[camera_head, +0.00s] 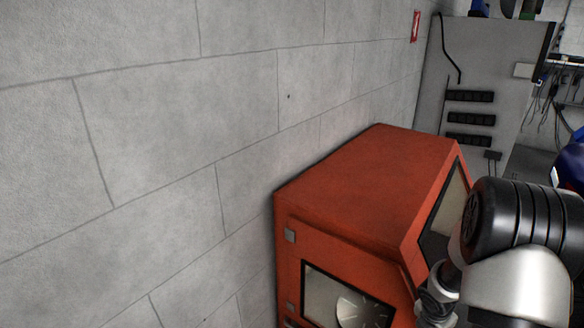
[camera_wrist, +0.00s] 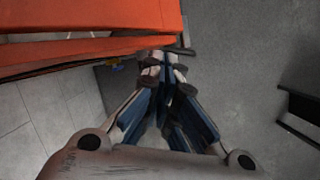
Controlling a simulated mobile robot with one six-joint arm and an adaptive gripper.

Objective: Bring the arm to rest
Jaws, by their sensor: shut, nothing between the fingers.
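My gripper (camera_wrist: 163,75) shows in the wrist view with its fingers drawn together at the tips. It is shut and nothing shows between the fingers. In the head view part of my arm (camera_head: 520,225) shows at the lower right, beside the orange machine (camera_head: 350,190); my gripper is not visible there. In the wrist view the orange machine (camera_wrist: 90,20) fills the upper left, and my fingertips appear close to its lower edge. I cannot tell the gap between them.
A grey block wall (camera_head: 180,130) runs along the left, behind the orange machine. A grey cabinet (camera_head: 490,70) with black vents stands at the back right. In the wrist view grey floor (camera_wrist: 250,70) lies open at the right, with a dark object (camera_wrist: 300,110) at the edge.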

